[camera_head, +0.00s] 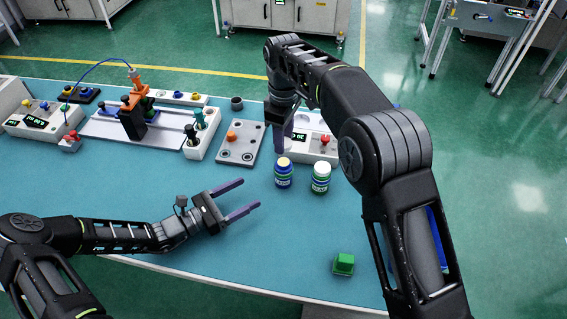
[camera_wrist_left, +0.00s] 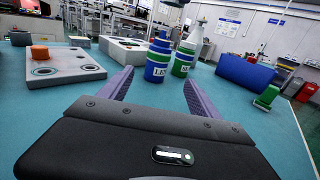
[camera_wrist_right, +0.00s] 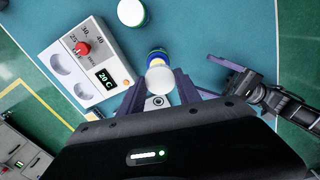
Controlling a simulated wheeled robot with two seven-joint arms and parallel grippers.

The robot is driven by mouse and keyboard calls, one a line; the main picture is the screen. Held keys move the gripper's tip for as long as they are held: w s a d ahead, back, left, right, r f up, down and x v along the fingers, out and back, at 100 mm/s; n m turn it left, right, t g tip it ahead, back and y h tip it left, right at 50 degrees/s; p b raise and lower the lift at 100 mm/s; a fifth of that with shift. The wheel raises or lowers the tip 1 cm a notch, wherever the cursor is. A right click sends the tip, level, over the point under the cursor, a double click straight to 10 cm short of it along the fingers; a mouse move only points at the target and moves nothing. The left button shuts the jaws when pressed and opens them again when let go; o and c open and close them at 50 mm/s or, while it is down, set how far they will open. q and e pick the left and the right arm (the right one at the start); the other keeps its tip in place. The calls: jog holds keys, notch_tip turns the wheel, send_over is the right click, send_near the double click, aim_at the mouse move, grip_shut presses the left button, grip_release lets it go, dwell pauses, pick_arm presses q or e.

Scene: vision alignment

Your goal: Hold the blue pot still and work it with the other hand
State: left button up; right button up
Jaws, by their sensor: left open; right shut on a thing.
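The blue pot (camera_head: 283,178) stands upright on the bench, with a white-and-green label band and a pale round top (camera_head: 284,161). It also shows ahead of my left gripper in the left wrist view (camera_wrist_left: 158,62). My right gripper (camera_head: 279,150) points down from above and is shut on the pot's pale top, a pale disc (camera_wrist_right: 160,80) between its fingers in the right wrist view. My left gripper (camera_head: 246,198) is open and empty, low over the bench to the pot's lower left, its fingers pointing towards the pot without touching it.
A green pot with a white cap (camera_head: 320,180) stands close to the right of the blue pot. A grey plate with an orange knob (camera_head: 240,145) lies to the left. A control box with a red knob (camera_head: 322,143) is behind. A green block (camera_head: 344,264) lies near the front edge.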

aim_at(276, 175)
pick_arm(q)
jog(key=shift+w, duration=0.4)
jog(key=shift+d, duration=0.1)
jog(key=x, duration=1.1)
jog(key=shift+w+d, duration=0.25)
jog(key=shift+d, duration=0.05)
grip_shut()
dwell(0.5)
